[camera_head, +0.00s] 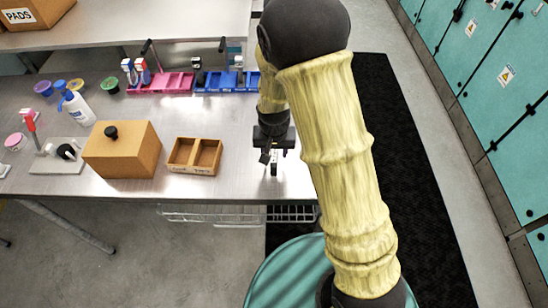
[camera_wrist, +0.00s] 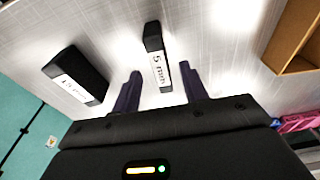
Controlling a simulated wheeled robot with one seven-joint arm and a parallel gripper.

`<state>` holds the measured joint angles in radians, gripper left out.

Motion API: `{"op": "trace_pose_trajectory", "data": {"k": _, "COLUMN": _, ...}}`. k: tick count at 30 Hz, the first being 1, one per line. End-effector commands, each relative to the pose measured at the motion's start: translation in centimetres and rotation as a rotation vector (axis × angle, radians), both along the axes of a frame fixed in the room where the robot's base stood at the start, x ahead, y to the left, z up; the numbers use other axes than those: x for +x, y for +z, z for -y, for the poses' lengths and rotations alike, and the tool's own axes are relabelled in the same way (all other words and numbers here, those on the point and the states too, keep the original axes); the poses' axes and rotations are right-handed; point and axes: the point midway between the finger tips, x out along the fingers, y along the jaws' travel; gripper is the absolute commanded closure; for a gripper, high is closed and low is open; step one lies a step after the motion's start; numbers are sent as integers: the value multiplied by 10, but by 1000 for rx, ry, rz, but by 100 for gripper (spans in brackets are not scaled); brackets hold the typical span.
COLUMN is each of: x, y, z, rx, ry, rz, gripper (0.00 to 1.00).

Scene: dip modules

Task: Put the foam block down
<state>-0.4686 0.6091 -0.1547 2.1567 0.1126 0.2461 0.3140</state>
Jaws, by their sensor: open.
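A thin black foam block (camera_wrist: 154,43) with a white "5 mm" label lies on the metal table in the wrist view. My gripper (camera_wrist: 160,72) is open, with its two dark fingers apart and the labelled end of this block between and just ahead of them. I see no finger touching it. A thicker black block (camera_wrist: 85,75) with a white label lies to the left of the fingers; its number is hard to read. In the head view my gripper (camera_head: 272,155) is low over the table's front right part, and the blocks are mostly hidden there.
A wooden two-compartment tray (camera_head: 194,156) stands left of my gripper, and its edge shows in the wrist view (camera_wrist: 292,35). Left of it is a wooden box (camera_head: 120,160) with a black knob. Pink (camera_head: 162,84) and blue (camera_head: 226,84) racks stand behind.

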Motion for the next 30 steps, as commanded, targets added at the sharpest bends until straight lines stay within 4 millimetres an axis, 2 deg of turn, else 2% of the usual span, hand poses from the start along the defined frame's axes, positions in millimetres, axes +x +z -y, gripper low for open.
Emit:
{"op": "trace_pose_trajectory", "data": {"k": 4, "x": 1, "y": -19, "z": 0, "rx": -2, "ry": 0, "rz": -4, "gripper": 56}}
{"op": "trace_pose_trajectory", "data": {"k": 8, "x": 3, "y": -28, "z": -1, "rx": -1, "ry": 1, "rz": -1, "gripper": 56}}
{"op": "trace_pose_trajectory", "data": {"k": 30, "x": 3, "y": -30, "z": -1, "rx": 0, "ry": 0, "rz": 0, "gripper": 56}}
